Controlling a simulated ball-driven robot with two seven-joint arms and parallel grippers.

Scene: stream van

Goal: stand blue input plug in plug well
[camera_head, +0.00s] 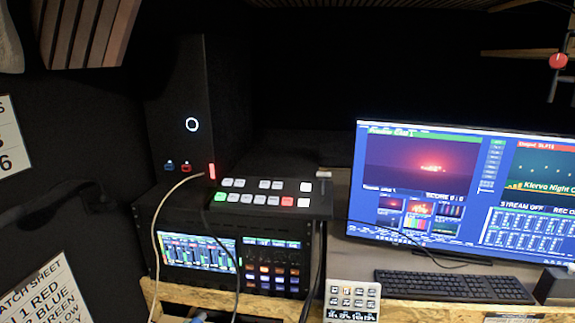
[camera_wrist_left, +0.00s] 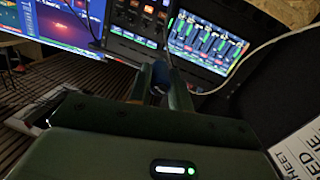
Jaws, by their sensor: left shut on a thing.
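My left gripper (camera_wrist_left: 160,78) is in the left wrist view, with its two fingers close together around a small dark blue thing. This looks like the blue input plug (camera_wrist_left: 159,75), mostly hidden between the fingers. They point towards the rack front. In the head view, a small bluish shape (camera_head: 198,317) is cut off at the bottom edge; I cannot tell whether it is the plug. I cannot make out the plug well in either view. My right gripper is not in view.
A switcher panel (camera_head: 262,198) sits on a rack with a lit screen (camera_head: 198,254). A pale cable (camera_head: 155,235) and a dark cable (camera_head: 237,262) hang before it. A black tower (camera_head: 180,105) stands behind. A monitor (camera_head: 420,190) and keyboard (camera_head: 450,286) are right.

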